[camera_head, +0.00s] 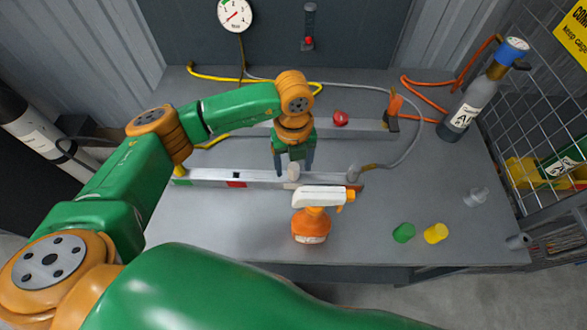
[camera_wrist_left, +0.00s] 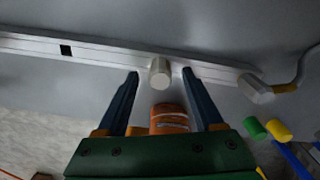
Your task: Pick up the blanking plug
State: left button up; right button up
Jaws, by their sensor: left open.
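The blanking plug, which I take to be the pale grey cylinder (camera_head: 293,172), is at the long metal rail (camera_head: 210,177). In the left wrist view the plug (camera_wrist_left: 160,72) stands out from the rail (camera_wrist_left: 100,51), between my fingertips and a little beyond them. My left gripper (camera_head: 294,170) is open and points down over the rail, with a finger on each side of the plug. In the left wrist view my left gripper (camera_wrist_left: 160,73) shows gaps on both sides of the plug. My right gripper is not in view.
An orange spray bottle (camera_head: 311,225) stands close in front of the rail. Green (camera_head: 403,232) and yellow (camera_head: 436,233) cylinders are to its right. A grey gas bottle (camera_head: 462,115) stands at the back right near the wire cage. Hoses lie behind the rail. The table's front left is clear.

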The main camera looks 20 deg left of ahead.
pick_arm(q)
notch_tip(320, 180, down, 2)
jog(key=shift+s+f, duration=0.1)
jog(key=shift+f, duration=0.25)
grip_shut()
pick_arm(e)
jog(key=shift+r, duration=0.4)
pick_arm(q)
jog(key=shift+r, duration=0.1)
notch_tip(320, 180, up, 10)
jog(key=shift+b, duration=1.05)
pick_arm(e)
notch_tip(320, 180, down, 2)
